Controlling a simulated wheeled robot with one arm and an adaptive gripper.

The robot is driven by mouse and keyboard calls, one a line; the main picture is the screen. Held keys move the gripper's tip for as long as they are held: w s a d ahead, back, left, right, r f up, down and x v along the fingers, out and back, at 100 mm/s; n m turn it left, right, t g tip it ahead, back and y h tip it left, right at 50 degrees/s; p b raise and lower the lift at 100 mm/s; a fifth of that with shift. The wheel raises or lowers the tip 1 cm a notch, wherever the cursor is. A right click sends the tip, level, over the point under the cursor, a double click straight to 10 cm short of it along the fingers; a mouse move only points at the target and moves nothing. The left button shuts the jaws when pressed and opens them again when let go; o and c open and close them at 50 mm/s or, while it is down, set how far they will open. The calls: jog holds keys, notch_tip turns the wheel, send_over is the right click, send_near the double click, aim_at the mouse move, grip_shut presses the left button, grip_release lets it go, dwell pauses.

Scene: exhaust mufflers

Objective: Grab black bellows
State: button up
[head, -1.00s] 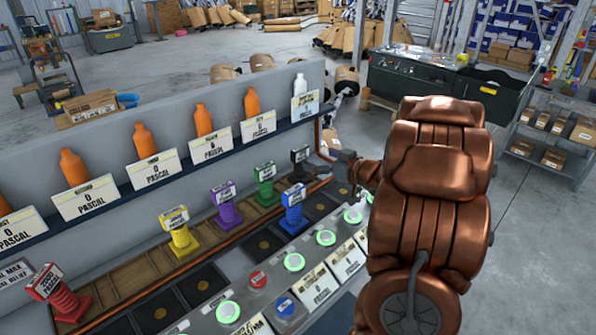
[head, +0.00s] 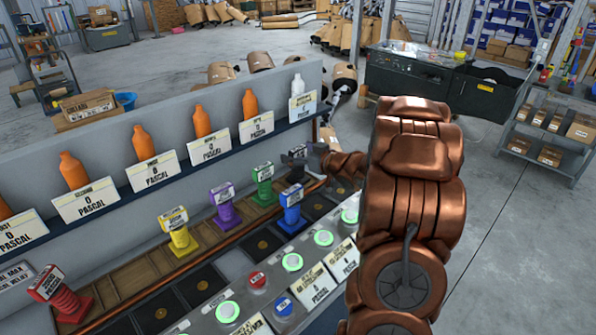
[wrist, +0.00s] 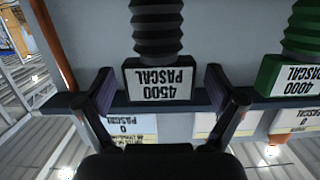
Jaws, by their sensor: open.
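Nothing is held. In the head view my gripper (head: 303,157) is at the far end of the wooden rack, by the black bellows (head: 296,174), which it partly hides. The green bellows (head: 263,185) stands just left of it, and also shows at the right in the wrist view (wrist: 296,45).
Purple (head: 226,208), yellow (head: 179,238) and red (head: 62,299) bellows stand along the rack; a blue bellows (head: 291,213) stands nearer the lit green buttons. A shelf (head: 110,200) with orange bottles and pascal signs runs behind the rack.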

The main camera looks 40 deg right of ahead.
grip_shut()
dwell(0.8)
